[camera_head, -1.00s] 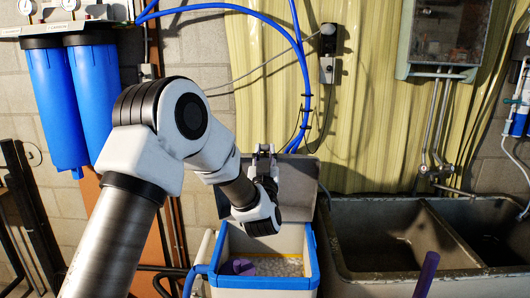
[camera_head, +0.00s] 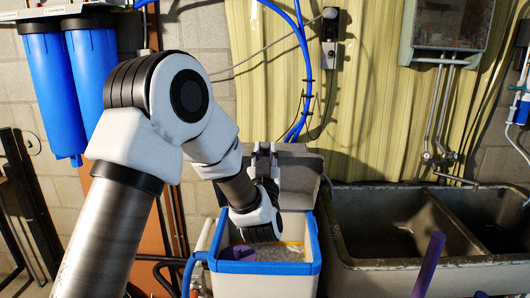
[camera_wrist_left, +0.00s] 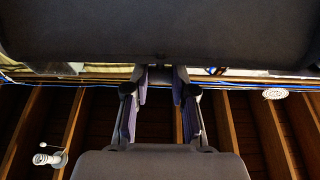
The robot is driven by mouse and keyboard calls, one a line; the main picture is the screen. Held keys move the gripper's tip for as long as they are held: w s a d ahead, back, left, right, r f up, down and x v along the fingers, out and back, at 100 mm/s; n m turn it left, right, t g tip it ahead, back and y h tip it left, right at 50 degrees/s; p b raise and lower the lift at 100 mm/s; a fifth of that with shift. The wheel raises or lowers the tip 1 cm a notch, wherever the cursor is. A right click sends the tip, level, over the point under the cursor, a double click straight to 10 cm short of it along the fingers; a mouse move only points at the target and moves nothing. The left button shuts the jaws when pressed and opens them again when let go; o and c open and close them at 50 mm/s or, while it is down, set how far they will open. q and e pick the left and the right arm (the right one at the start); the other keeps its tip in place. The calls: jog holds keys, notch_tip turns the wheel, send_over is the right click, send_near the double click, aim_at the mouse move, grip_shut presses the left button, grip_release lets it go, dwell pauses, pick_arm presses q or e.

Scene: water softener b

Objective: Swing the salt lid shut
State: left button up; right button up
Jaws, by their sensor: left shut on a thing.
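The grey salt lid (camera_head: 300,175) stands open and upright at the back of the softener tank (camera_head: 265,283), which has a blue rim. White salt and a purple scoop-like thing (camera_head: 237,253) show inside the tank. My left gripper (camera_head: 264,150) is shut on the lid near its top edge, and its wrist hangs in front of the lid over the tank. In the left wrist view the lid (camera_wrist_left: 70,30) fills the top as a dark panel, with the gripper fingers (camera_wrist_left: 160,82) reaching up to it. Part of the lid is hidden by my arm. My right gripper is not recognizable.
A double sink (camera_head: 385,270) stands close on the tank's right. A purple rod (camera_head: 428,265) rises in front of it; I cannot tell what it belongs to. Blue filter housings (camera_head: 55,95) hang at the left. A blue hose (camera_head: 190,270) runs beside the tank.

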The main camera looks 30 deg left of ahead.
pick_arm(q)
jog(key=s+d+f+b, duration=0.3)
jog(key=s+f+b, duration=0.2)
jog(key=shift+f+b, duration=0.3)
dwell(0.4)
jog(key=shift+s+d+f+b, duration=0.1)
jog(key=shift+f+b, duration=0.4)
jog(key=s+f+b, duration=0.1)
jog(key=f+b, duration=0.1)
jog(key=s+d+f+b, duration=0.1)
jog(key=f+b, duration=0.1)
jog(key=s+d+f+b, duration=0.1)
jog(key=f+b, duration=0.1)
jog(key=shift+s+f+b, duration=0.2)
jog(key=shift+f+b, duration=0.2)
jog(key=shift+r, duration=0.1)
